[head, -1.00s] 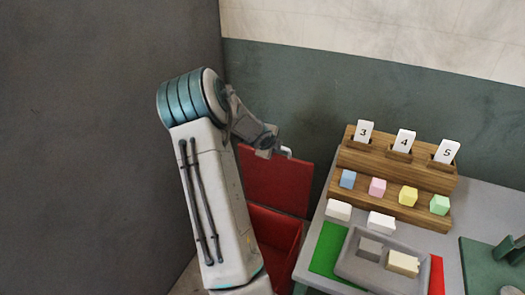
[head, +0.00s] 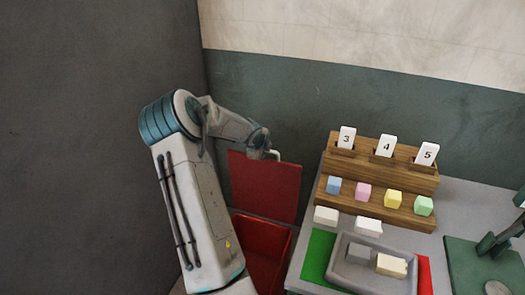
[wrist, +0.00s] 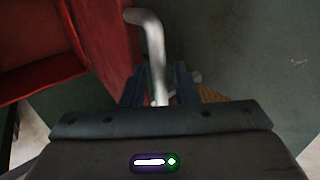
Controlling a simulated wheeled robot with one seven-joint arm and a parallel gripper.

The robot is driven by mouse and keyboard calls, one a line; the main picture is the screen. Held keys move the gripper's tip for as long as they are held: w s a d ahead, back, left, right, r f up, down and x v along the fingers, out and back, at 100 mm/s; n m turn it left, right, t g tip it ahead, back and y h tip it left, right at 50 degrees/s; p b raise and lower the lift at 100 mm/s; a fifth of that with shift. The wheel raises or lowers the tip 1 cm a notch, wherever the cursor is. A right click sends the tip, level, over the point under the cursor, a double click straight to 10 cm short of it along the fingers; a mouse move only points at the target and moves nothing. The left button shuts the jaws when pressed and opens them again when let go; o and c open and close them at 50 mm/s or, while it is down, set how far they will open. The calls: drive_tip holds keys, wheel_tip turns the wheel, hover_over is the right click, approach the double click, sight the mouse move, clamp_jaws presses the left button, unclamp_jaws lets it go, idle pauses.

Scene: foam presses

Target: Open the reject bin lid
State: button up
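The red reject bin (head: 283,252) stands on the floor left of the table, its open top and inside showing. Its red lid (head: 265,188) stands raised, near upright, at the back of the bin against the dark green wall. A pale bent handle (wrist: 152,45) sticks out from the lid. My gripper (head: 268,153) is at the lid's upper edge, by the handle. In the wrist view the handle runs between my two dark fingers (wrist: 159,85), which stand apart with gaps beside it. Contact at the fingertips is hard to make out.
The table at the right holds a wooden rack (head: 385,172) with numbered cards and coloured blocks. A grey tray (head: 340,272) with two blocks sits between a green mat (head: 317,255) and a red mat (head: 424,275). A grey wall (head: 90,120) is close on the left.

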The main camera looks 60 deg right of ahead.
drive_tip(key=v, duration=1.4)
idle(0.6)
drive_tip(key=w+a+r+m+t+b, duration=0.2)
drive_tip(key=w+a+m, duration=0.1)
drive_tip(key=a+m, duration=0.65)
drive_tip(key=w+a+r+m+t+b, duration=0.1)
drive_tip(key=w+a+r+m+t, duration=0.15)
drive_tip(key=a+m, duration=0.65)
drive_tip(key=s+a+f+m+g+y+b, duration=0.1)
drive_tip(key=s+a+m+y, duration=0.1)
drive_tip(key=s+a+m, duration=0.3)
drive_tip(key=s+a+f+m+y+b, duration=0.1)
drive_tip(key=s+a+m+y, duration=0.2)
drive_tip(key=a, duration=1.1)
drive_tip(key=s+a+f+m+g+y+b, duration=0.1)
drive_tip(key=s+a+m+y, duration=0.1)
drive_tip(key=s+a+m, duration=0.6)
drive_tip(key=a+m, duration=0.1)
drive_tip(key=m, duration=0.3)
drive_tip(key=shift+a+f+m+g, duration=0.15)
drive_tip(key=shift+f+m+g, duration=0.2)
drive_tip(key=shift+f, duration=0.05)
